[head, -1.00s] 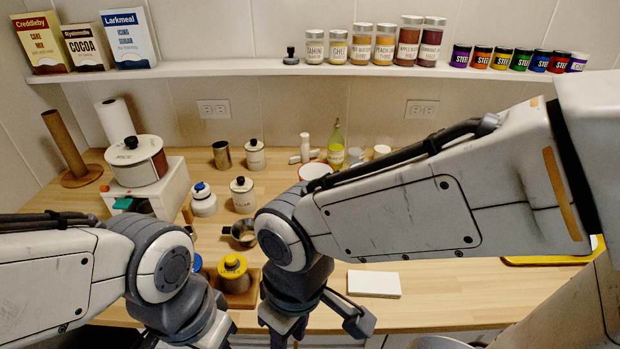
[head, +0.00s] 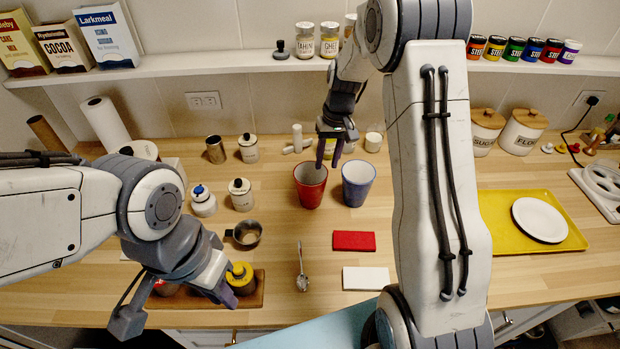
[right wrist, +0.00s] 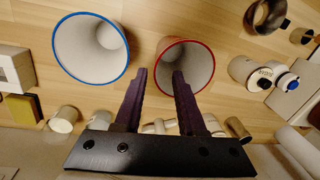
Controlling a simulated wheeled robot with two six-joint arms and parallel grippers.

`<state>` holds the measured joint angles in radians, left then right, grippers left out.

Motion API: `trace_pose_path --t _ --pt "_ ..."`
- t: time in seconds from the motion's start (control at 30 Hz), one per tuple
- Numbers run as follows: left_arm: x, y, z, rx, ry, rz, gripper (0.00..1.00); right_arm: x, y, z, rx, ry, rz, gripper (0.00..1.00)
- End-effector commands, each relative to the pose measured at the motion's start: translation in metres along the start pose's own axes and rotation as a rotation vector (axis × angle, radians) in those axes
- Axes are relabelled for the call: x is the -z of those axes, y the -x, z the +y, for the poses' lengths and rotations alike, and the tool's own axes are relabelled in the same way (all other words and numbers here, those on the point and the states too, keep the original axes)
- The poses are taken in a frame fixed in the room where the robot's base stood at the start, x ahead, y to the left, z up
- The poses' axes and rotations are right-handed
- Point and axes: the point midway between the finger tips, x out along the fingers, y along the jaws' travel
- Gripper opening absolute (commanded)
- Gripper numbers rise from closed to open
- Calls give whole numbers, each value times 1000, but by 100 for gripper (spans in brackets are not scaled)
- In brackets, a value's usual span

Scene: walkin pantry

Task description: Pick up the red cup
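The red cup (head: 311,190) stands upright on the wooden counter, just left of a blue cup (head: 358,184). My right gripper (head: 329,158) is open above and behind its right rim, fingers pointing down. In the right wrist view, one finger of the right gripper (right wrist: 160,75) overlaps the mouth of the red cup (right wrist: 188,58). The other finger is in the gap between the red cup and the blue cup (right wrist: 90,48). Whether either finger touches the cup cannot be told. My left gripper (head: 222,290) is by a yellow-lidded jar (head: 241,278); its fingers are partly hidden.
A spoon (head: 301,270), a red block (head: 354,241) and a white block (head: 366,278) lie in front of the cups. A metal cup (head: 245,235) and canisters stand left. A yellow tray (head: 490,215) with a white plate (head: 540,219) is right. A shelf (head: 230,62) runs above.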

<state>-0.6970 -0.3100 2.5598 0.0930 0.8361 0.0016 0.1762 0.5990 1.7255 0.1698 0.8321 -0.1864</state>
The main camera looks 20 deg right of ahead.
Motion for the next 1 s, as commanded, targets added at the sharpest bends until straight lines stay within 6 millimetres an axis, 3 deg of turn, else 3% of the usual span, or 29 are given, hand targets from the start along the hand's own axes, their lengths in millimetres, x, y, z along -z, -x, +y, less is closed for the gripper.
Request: trace_pose_path --t 0.3,0.57,0.8,1.0 --pt "0 12 1 0 1 0 16 1 -44 5 1 -9 -4 39" --pt "1 24 2 0 1 0 16 3 -63 6 1 -8 -4 39" --pt "2 38 3 0 1 0 16 5 -96 7 1 -9 -3 39" --pt "2 39 3 0 1 0 16 6 -104 7 0 -8 1 39"
